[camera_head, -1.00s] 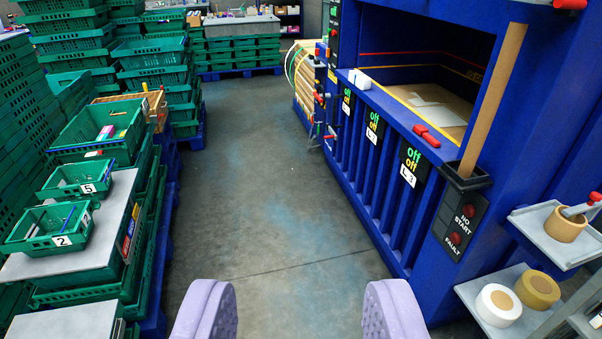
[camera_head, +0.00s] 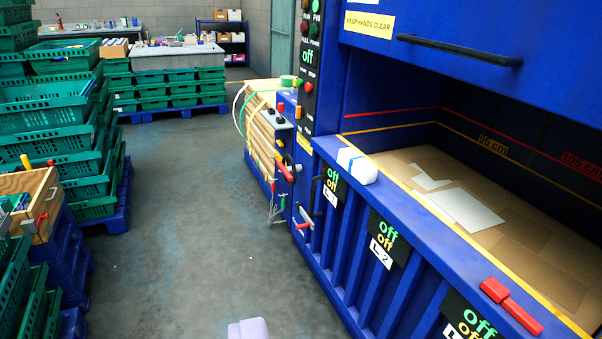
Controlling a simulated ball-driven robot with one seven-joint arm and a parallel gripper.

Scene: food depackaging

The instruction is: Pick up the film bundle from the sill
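Of my gripper (camera_head: 248,329), only one pale purple fingertip shows at the bottom edge. The other finger is out of view, so its opening cannot be judged. The fingertip is well apart from the bundle, below it and to its left in the picture. Nothing is seen in the grip.
Cardboard (camera_head: 535,240) with white sheets lies inside the opening. A control box with levers (camera_head: 283,150) stands beyond the sill. Stacked green crates (camera_head: 60,125) line the left. The grey floor (camera_head: 190,220) between is clear.

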